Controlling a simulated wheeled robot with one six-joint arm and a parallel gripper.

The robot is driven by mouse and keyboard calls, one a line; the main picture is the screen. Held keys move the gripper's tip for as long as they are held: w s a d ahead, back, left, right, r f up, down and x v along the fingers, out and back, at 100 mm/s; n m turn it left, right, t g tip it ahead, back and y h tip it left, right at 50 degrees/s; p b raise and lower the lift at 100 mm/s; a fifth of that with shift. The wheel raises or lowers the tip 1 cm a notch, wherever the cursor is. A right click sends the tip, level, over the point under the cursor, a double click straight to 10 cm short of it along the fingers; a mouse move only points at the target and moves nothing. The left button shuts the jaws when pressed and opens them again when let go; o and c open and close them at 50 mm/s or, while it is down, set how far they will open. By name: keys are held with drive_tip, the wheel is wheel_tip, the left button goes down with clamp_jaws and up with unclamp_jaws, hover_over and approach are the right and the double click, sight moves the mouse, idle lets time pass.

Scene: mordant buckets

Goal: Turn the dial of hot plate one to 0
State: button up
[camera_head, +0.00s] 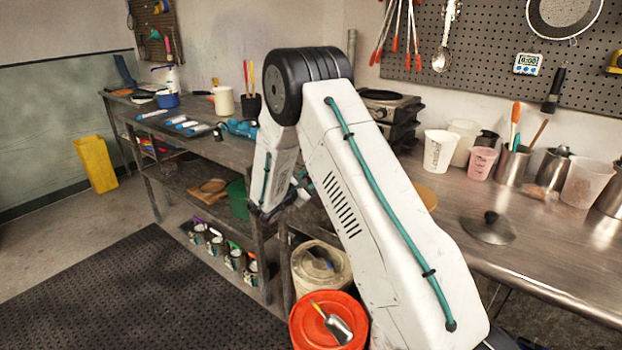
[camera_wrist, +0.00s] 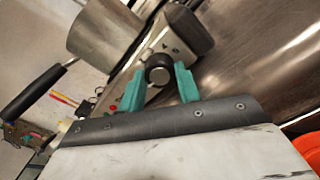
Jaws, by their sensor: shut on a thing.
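In the wrist view, a round black dial (camera_wrist: 158,69) sits on the light front panel of a hot plate (camera_wrist: 150,51), with small markings around it. The number it points to is too small to tell. My gripper (camera_wrist: 160,84) has its two teal fingers on either side of the dial, shut on it. A metal pot (camera_wrist: 104,28) with a long black handle stands by the panel. In the head view, a dark hot plate (camera_head: 388,103) shows behind my arm; whether it is the same one I cannot tell. My fingers are hidden there.
A glass lid (camera_head: 488,228) lies on the steel counter (camera_head: 550,250), with beakers (camera_head: 440,150) and a tool cup (camera_head: 512,162) behind it. An orange bucket (camera_head: 305,328) with a scoop stands below my arm. A black mat (camera_head: 140,295) covers open floor at left.

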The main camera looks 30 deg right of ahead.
idle(0.3)
drive_tip(key=o, duration=1)
drive_tip(key=shift+v, duration=3.95)
